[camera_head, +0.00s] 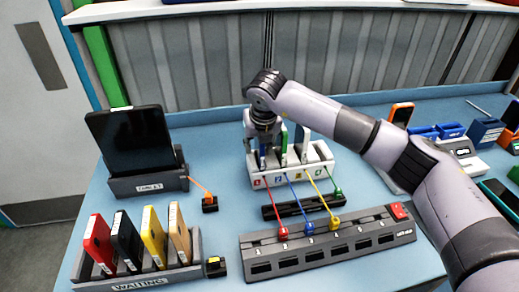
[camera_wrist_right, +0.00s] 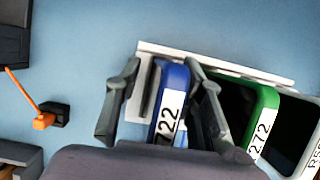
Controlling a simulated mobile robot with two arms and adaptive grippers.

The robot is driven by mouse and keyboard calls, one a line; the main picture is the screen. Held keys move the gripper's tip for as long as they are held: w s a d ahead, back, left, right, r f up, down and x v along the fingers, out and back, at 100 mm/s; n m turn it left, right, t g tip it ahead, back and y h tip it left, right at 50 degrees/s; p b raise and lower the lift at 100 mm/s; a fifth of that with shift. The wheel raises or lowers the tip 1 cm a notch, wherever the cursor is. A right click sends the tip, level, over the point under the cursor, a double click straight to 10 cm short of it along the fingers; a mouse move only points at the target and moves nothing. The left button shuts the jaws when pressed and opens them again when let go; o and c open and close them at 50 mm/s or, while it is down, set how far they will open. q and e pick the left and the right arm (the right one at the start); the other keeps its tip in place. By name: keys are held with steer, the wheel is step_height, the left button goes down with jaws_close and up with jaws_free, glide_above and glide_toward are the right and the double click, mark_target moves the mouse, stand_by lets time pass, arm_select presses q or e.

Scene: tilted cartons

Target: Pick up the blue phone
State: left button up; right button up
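In the head view only a small part of the blue phone (camera_head: 262,159) shows below my right gripper (camera_head: 263,138). In the right wrist view my right gripper (camera_wrist_right: 164,82) is open, with one finger on each side of the blue phone. A gap shows between the phone and the left finger; the right finger is close to it, and I cannot tell whether it touches. My left gripper is not in view.
A green phone (camera_wrist_right: 262,112) stands just right of the right finger. Colored cables run from the rack to a grey numbered strip (camera_head: 330,244). A "WAITING" rack (camera_head: 140,283) holds several phones at front left. A black tablet (camera_head: 130,140) stands in a dock behind it.

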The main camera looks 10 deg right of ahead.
steer(key=shift+c, duration=0.2)
jaws_close()
steer(key=shift+r, duration=0.1)
